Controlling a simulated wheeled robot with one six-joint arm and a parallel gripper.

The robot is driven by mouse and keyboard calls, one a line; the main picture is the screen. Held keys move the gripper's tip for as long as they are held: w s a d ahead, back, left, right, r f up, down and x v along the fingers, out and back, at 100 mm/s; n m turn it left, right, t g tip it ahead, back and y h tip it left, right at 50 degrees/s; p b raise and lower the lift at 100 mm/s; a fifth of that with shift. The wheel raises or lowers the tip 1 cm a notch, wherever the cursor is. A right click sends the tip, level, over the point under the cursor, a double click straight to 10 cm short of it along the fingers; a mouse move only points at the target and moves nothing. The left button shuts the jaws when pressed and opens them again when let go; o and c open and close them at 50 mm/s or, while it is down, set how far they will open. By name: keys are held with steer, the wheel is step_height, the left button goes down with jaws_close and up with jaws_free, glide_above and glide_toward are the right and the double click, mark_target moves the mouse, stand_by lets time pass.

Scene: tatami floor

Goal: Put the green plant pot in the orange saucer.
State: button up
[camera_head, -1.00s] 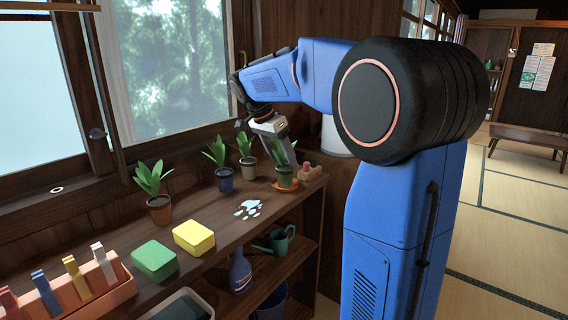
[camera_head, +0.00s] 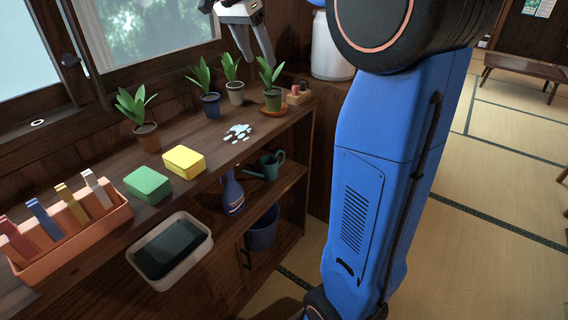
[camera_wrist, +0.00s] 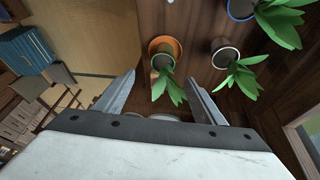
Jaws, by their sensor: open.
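The green plant pot (camera_head: 272,101) with a leafy plant stands upright in the orange saucer (camera_head: 264,111) at the far end of the wooden counter. In the wrist view, the green pot (camera_wrist: 160,62) shows inside the orange rim of the saucer (camera_wrist: 176,44), partly covered by leaves. My gripper (camera_head: 259,63) is open and empty above the plant. Its two fingers (camera_wrist: 160,80) show spread apart in the wrist view, with the leaves between and beyond them. No contact with the pot is visible.
A blue pot (camera_head: 211,109), a grey pot (camera_head: 236,96) and a brown pot (camera_head: 147,138) hold plants along the window side. A pale spill (camera_head: 238,131), yellow sponge (camera_head: 184,162) and green sponge (camera_head: 148,186) lie nearer. A small wooden block holder (camera_head: 298,96) stands right of the saucer.

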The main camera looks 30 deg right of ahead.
steer(key=s+a+f+n+t+y, duration=0.1)
steer(key=s+a+f+n, duration=0.2)
steer(key=s, duration=0.7)
steer(key=s+a+f+n+t+y, duration=0.2)
steer(key=s+a+f+n, duration=0.2)
steer(key=s+f+n, duration=0.3)
steer(key=s+a+f+n+t+y, duration=0.1)
steer(key=s+a+f+n, duration=0.2)
steer(key=s+f, duration=1)
steer(key=shift+a+f+n+t, duration=0.25)
steer(key=shift+n+t, duration=0.15)
steer(key=shift+n, duration=0.8)
